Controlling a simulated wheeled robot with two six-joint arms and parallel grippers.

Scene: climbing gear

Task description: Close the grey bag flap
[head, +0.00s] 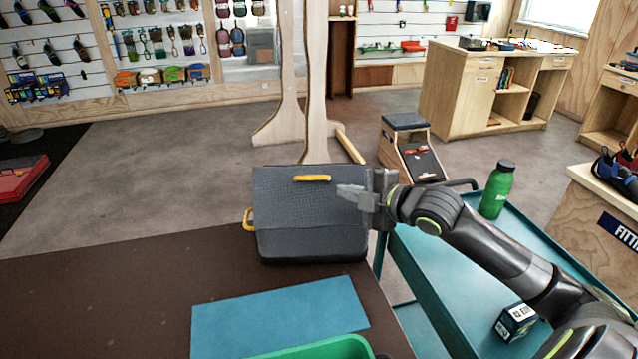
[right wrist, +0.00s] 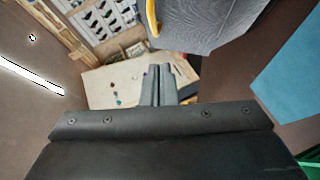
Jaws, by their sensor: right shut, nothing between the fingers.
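The grey bag (head: 310,246) stands near the far edge of the brown table in the head view. Its textured grey flap (head: 285,205) looks raised at the back, with a yellow tab (head: 312,178) near its top edge. A yellow loop (head: 248,219) sticks out at the bag's left side. My right gripper (head: 345,190) is shut and empty, pointing left at the flap's upper right; contact cannot be told. In the right wrist view the shut fingers (right wrist: 158,84) are apart in the picture from the grey flap (right wrist: 210,22). My left gripper is not in view.
A blue mat (head: 280,318) and a green tray (head: 325,348) lie nearer on the table (head: 130,300). To the right, a teal cart (head: 450,270) holds a green bottle (head: 497,190) and a small dark box (head: 515,322). The table's left side is clear.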

